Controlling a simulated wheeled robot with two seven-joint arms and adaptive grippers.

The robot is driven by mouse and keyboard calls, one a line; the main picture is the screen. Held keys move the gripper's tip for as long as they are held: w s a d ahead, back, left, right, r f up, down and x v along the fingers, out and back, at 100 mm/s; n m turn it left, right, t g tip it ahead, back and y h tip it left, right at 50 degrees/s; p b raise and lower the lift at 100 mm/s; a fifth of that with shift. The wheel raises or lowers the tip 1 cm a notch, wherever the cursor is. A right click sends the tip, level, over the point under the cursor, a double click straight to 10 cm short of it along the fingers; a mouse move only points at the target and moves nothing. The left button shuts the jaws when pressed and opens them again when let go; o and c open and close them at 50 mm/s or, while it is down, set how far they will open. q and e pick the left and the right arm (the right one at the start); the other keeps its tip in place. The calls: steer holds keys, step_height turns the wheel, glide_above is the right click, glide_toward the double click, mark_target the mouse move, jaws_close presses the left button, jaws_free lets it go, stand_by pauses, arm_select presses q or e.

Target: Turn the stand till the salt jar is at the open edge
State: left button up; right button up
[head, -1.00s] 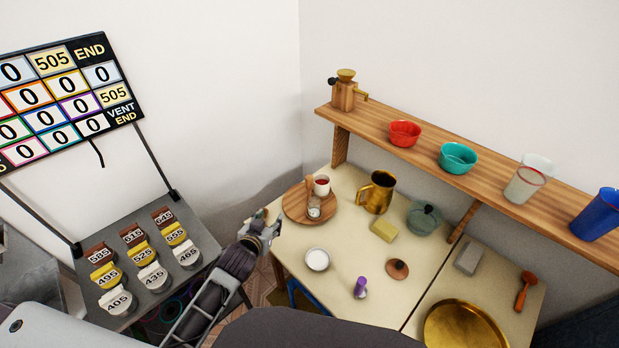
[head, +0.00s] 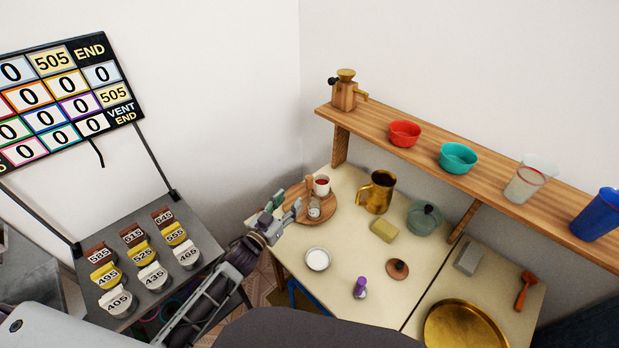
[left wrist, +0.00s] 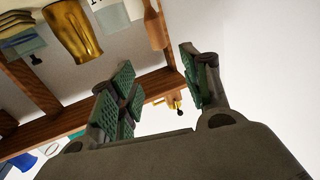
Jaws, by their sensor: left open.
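The round wooden stand (head: 328,208) sits at the left end of the cream table. On it are a white cup with red contents (head: 322,184), a slim wooden mill (head: 309,186) and a small clear jar with pale contents (head: 314,210), which looks like the salt jar. The jar is near the stand's front side. My left gripper (head: 288,203) is open at the stand's left rim, close to the mill and jar; I cannot tell if it touches. In the left wrist view its green-padded fingers (left wrist: 160,85) are apart and empty, with the mill (left wrist: 155,25) beyond. My right gripper is out of view.
A brass jug (head: 377,192), yellow block (head: 384,230) and green lidded pot (head: 425,218) stand right of the stand. A white bowl (head: 317,259) and purple-topped shaker (head: 360,288) are in front. A wooden shelf (head: 460,185) with bowls runs above the table's back.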

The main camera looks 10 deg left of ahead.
mark_target(307, 180)
arm_select(q)
steer(key=shift+w, duration=0.2)
stand_by(0.3)
steer(key=shift+x, duration=6.7)
steer(key=shift+c, duration=0.3)
jaws_close()
